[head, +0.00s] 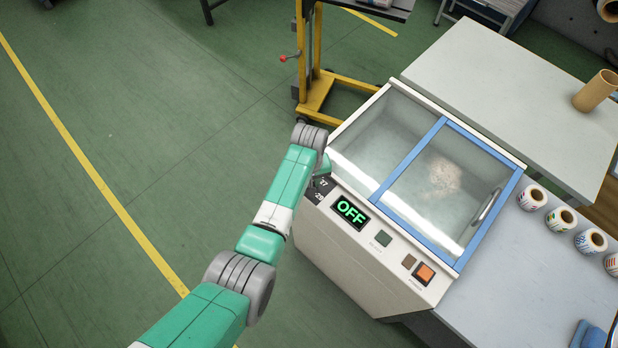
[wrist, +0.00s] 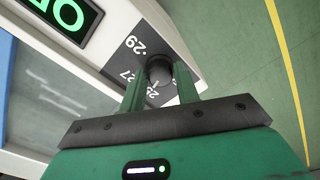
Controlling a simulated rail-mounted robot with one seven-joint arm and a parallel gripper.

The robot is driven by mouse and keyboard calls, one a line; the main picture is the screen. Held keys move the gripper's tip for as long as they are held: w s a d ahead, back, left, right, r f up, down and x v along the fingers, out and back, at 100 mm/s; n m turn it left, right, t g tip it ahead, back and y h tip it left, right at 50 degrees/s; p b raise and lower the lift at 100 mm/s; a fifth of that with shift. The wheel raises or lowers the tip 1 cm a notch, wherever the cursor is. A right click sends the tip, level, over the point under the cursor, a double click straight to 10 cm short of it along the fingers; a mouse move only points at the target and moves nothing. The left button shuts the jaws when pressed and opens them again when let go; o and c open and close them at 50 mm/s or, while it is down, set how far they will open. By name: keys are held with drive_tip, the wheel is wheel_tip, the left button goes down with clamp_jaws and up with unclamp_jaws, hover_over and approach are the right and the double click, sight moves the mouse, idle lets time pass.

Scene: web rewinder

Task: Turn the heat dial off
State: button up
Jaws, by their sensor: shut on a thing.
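The heat dial (wrist: 159,72) is a small dark round knob with a light pointer line, on a dark scale plate (wrist: 150,55) marked with numbers such as 27 and 29. My gripper (wrist: 160,84) is shut on the dial, one finger on each side of it. In the head view my arm hides the dial, and part of its scale plate (head: 319,190) shows beside my wrist. The green-lit display (head: 350,211) on the machine's front panel reads OFF. Part of this display also shows in the wrist view (wrist: 66,14).
The machine (head: 370,262) has a clear lid with a blue-framed sliding part (head: 445,190). An orange button (head: 424,274) and a dark green button (head: 383,238) sit on its panel. Several label rolls (head: 561,219) stand on the right-hand table. A yellow stand (head: 318,95) is behind. The left floor is clear.

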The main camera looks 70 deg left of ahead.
drive_tip(key=n, duration=0.3)
drive_tip(key=shift+n+p, duration=0.3)
drive_tip(key=shift+p, duration=0.1)
drive_tip(key=n, duration=0.3)
drive_tip(key=shift+n, duration=0.3)
drive_tip(key=n, duration=0.3)
drive_tip(key=shift+n, duration=2.5)
drive_tip(key=o, duration=1)
wheel_tip(320, 180, up, 8)
drive_tip(key=shift+f+p, duration=0.1)
drive_tip(key=shift+p, duration=1)
